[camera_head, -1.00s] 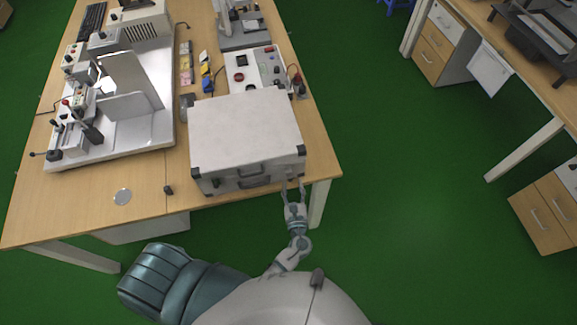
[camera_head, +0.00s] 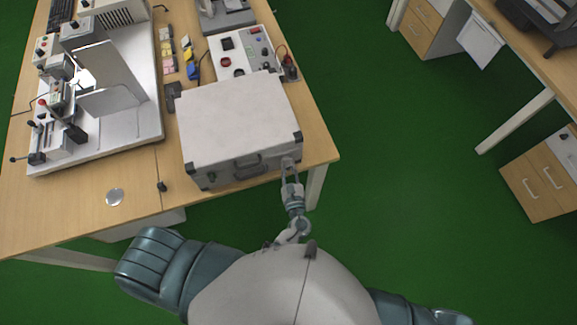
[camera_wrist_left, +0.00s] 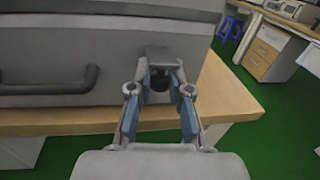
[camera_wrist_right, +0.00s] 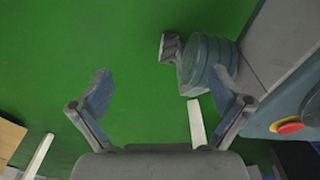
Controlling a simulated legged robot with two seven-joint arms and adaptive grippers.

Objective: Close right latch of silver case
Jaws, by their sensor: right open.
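The silver case (camera_head: 240,115) stands with its lid down at the table's front edge, a dark handle (camera_head: 250,168) on its front. The right latch (camera_wrist_left: 160,53) shows in the left wrist view as a grey flap over a dark part. My left gripper (camera_head: 290,165) is at the right end of the case's front. Its fingers (camera_wrist_left: 161,72) are partly closed but apart, on either side of the latch; I cannot tell whether they touch it. The left latch (camera_head: 211,177) is small and unclear. My right gripper (camera_wrist_right: 162,85) is open and empty over the green floor, away from the case.
A white fixture board (camera_head: 125,125) stands on the table (camera_head: 85,220) left of the case. A control box (camera_head: 243,52) and small coloured blocks (camera_head: 190,60) are behind it. The floor right of the table is clear up to another desk (camera_head: 545,75).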

